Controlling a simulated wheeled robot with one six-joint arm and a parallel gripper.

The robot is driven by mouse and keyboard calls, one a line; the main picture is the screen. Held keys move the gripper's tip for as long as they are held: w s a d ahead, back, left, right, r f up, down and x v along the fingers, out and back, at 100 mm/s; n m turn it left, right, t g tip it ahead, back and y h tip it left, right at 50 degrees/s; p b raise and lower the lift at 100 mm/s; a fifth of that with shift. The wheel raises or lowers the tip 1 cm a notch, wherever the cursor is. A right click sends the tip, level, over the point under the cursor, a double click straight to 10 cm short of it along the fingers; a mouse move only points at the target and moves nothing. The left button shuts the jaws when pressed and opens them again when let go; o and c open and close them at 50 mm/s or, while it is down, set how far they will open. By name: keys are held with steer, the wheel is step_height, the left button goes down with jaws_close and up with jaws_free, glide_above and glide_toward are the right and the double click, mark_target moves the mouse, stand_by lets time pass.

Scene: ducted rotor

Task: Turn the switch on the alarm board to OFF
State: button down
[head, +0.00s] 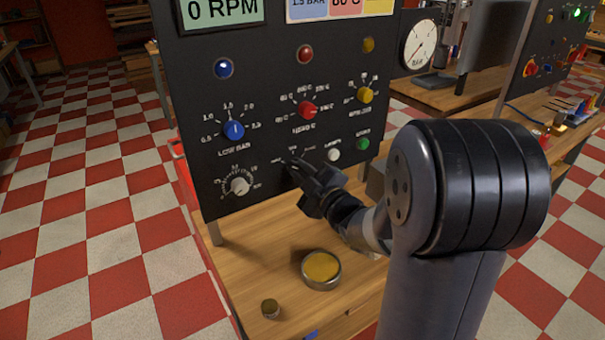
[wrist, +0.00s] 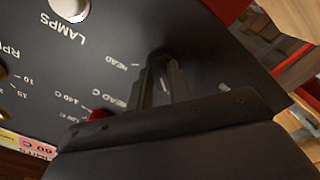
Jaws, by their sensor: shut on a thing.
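The alarm board (head: 290,130) is a black upright panel with lamps, knobs and small printed labels. My gripper (head: 293,168) is at its lower middle, between the white knob and the white button. In the wrist view my gripper (wrist: 162,75) has its fingers close together against the panel, shut on the switch (wrist: 160,56). The switch is dark and mostly hidden by the fingers. Which mark it points at cannot be read. Small labels around it are too blurred to read fully.
Near the switch are a white LAMPS button (head: 333,154), a green button (head: 363,144), a red knob (head: 307,110) and a white knob (head: 239,186). A round tin (head: 321,268) and a small cap (head: 270,308) stand on the wooden bench (head: 240,262) below.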

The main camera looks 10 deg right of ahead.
steer(key=m, duration=1)
stand_by(0.5)
steer(key=c, duration=1.3)
jaws_free()
steer(key=v, duration=1)
steer(key=shift+s+d, duration=0.1)
steer(key=shift+s, duration=0.3)
